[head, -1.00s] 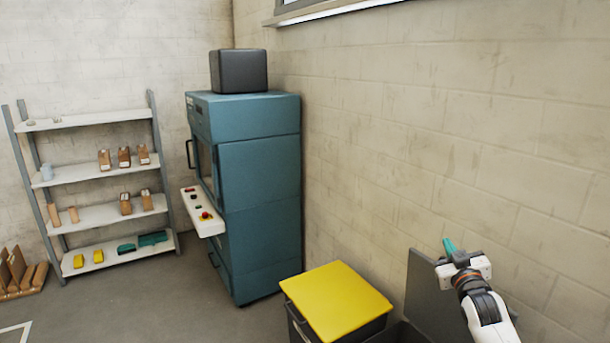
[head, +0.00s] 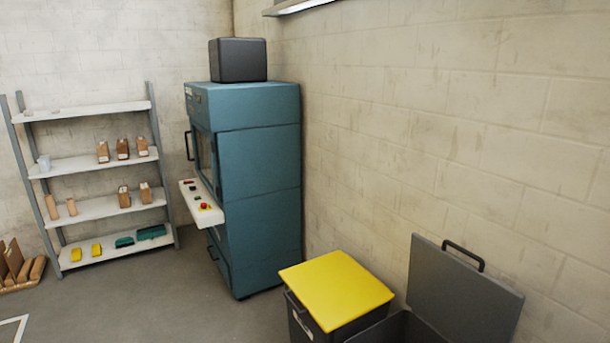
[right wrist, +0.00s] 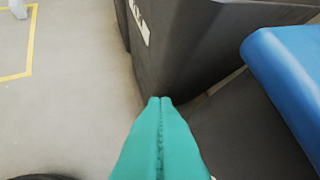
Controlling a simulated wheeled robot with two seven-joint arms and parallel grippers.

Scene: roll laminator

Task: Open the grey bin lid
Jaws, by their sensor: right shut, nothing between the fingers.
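The grey bin lid (head: 462,296) stands raised, upright and leaning toward the wall, in the head view. A dark handle (head: 464,254) is at its top edge. The grey bin (head: 400,328) below it is partly cut off by the bottom edge, and its opening shows. My right gripper (right wrist: 160,99), with green fingers, is shut and empty in the right wrist view. It is beside a dark bin wall (right wrist: 190,50), above the floor, and holds no lid. My left gripper is not in view.
A bin with a yellow lid (head: 336,287) stands left of the grey bin, its lid down. A blue lid (right wrist: 285,85) shows at the right of the right wrist view. A teal machine (head: 258,185) and a shelf rack (head: 95,162) stand farther back. Floor between is clear.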

